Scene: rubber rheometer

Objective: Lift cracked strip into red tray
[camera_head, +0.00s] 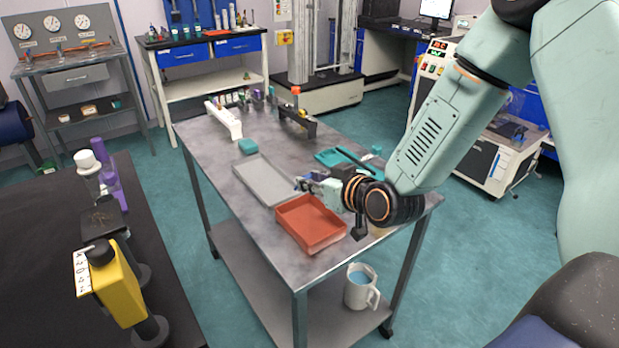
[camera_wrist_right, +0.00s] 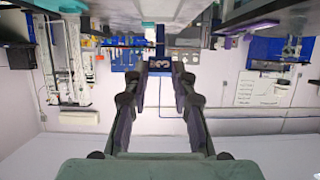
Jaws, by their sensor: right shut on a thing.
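The red tray (camera_head: 289,210) sits near the front end of the grey metal table. My right gripper (camera_head: 303,184) is low over the table, just behind the red tray and beside the right edge of the grey tray (camera_head: 250,178). In the right wrist view my right gripper (camera_wrist_right: 159,66) is shut on a small dark blue piece (camera_wrist_right: 158,62) with pale marks, which I take to be the strip. Its cracks are too small to make out. In the head view the strip is mostly hidden by the fingers. My left gripper is not in view.
A teal tray (camera_head: 330,157) with a dark bar across it lies behind my right wrist. A teal block (camera_head: 248,146), a white rack (camera_head: 224,121) and a dark stand (camera_head: 297,122) stand farther back. A white jug (camera_head: 358,292) is on the lower shelf.

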